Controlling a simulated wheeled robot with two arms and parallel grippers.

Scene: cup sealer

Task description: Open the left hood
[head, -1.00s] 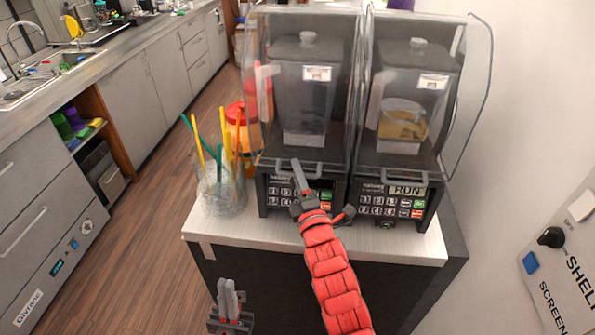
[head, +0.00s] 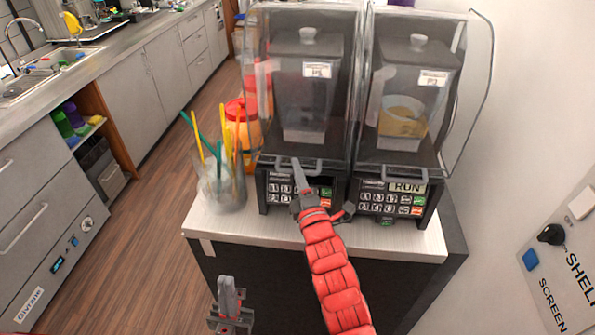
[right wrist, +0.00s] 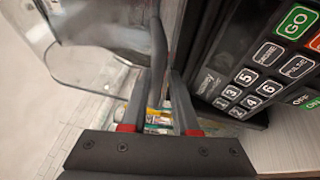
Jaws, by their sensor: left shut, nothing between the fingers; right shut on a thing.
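The left hood (head: 265,85) is a clear cover, down over the left blender (head: 307,95). Its grey handle bar (head: 275,162) runs along the hood's lower front edge, above the keypad. My right gripper (head: 297,166), on the red-sleeved arm, is at this handle. In the right wrist view the handle (right wrist: 158,55) passes between the fingers of my right gripper (right wrist: 163,75), which is shut on it. My left gripper (head: 228,285) is at the bottom left, in front of and below the counter top, shut and empty, away from the hood.
A second hooded blender (head: 408,95) with yellow contents stands close on the right, its display reading RUN. A glass of straws (head: 222,190) and an orange bottle with a red lid (head: 241,130) stand left of the left blender. The counter top's front strip (head: 270,230) is clear.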

